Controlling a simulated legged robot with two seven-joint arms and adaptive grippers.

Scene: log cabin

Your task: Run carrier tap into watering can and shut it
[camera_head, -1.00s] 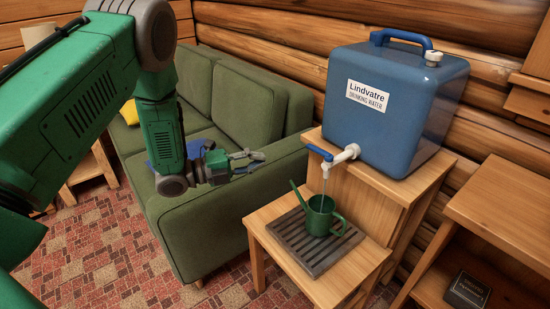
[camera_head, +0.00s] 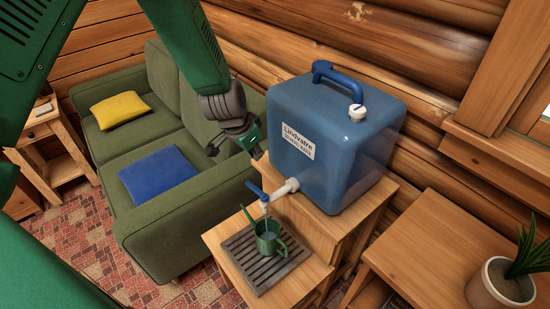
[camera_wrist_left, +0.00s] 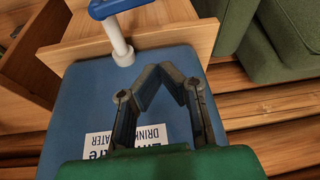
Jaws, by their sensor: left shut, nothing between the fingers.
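The blue water carrier (camera_head: 345,150), with a white label, stands upright on the wooden stand. Its white tap (camera_head: 287,187) has a blue lever (camera_head: 256,192); in the wrist view the lever (camera_wrist_left: 118,7) lies beyond my fingers. A thin pale stream appears to fall from the tap into the green watering can (camera_head: 270,243), which stands upright on the slatted grey tray (camera_head: 240,252). The water level is not visible. My left gripper (camera_head: 256,154) is shut and empty beside the carrier's left side, above and behind the lever, apart from it. My right gripper is out of view.
The green sofa (camera_head: 150,215), with yellow (camera_head: 120,109) and blue (camera_head: 157,177) cushions, is left of the stand. A wooden shelf unit (camera_head: 440,240) with a potted plant (camera_head: 502,283) is at right. The log wall (camera_head: 300,40) is close behind the carrier.

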